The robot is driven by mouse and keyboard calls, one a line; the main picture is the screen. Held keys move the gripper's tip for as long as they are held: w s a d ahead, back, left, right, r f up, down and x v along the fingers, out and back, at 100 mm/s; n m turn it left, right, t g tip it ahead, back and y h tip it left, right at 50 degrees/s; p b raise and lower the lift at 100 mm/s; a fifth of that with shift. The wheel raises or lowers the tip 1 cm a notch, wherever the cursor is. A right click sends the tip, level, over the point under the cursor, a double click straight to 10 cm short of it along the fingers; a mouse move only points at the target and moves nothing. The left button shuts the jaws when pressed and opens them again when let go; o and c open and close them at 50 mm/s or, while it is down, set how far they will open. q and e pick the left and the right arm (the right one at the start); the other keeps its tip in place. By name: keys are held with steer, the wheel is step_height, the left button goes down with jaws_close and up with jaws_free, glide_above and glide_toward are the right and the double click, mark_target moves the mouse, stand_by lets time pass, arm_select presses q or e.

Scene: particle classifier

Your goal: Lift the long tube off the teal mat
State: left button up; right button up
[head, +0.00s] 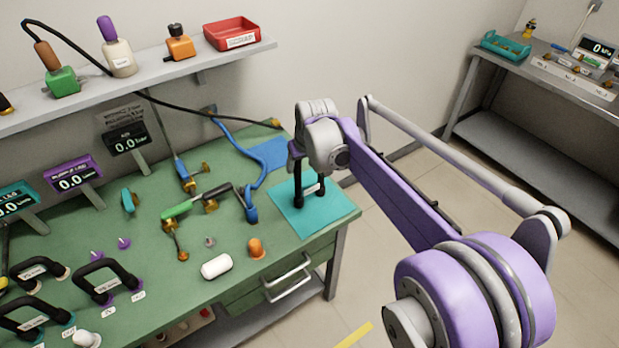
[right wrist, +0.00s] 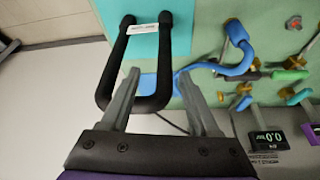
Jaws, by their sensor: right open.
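The long tube is a black U-shaped arch with a white label across its foot. It stands on the teal mat (head: 340,205) at the table's right end. In the head view its dark legs (head: 298,192) show below my right gripper (head: 308,160). In the right wrist view the tube (right wrist: 107,85) rises from the mat (right wrist: 150,45), its closed bend nearest the camera. My left gripper is out of view.
A blue curved tube (head: 260,165) and a blue mat (head: 271,153) lie just left of and behind the teal mat. Brass valves, a white capsule (head: 216,267) and several black arches crowd the green table (head: 100,235). A shelf (head: 150,82) runs above.

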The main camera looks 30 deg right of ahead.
mark_target(297, 171)
steer(key=x, duration=0.4)
steer(key=shift+w+a+f, duration=0.15)
steer(key=shift+a+f, duration=0.1)
steer(key=shift+a, duration=0.05)
steer(key=shift+c, duration=0.2)
jaws_close()
stand_by(0.9)
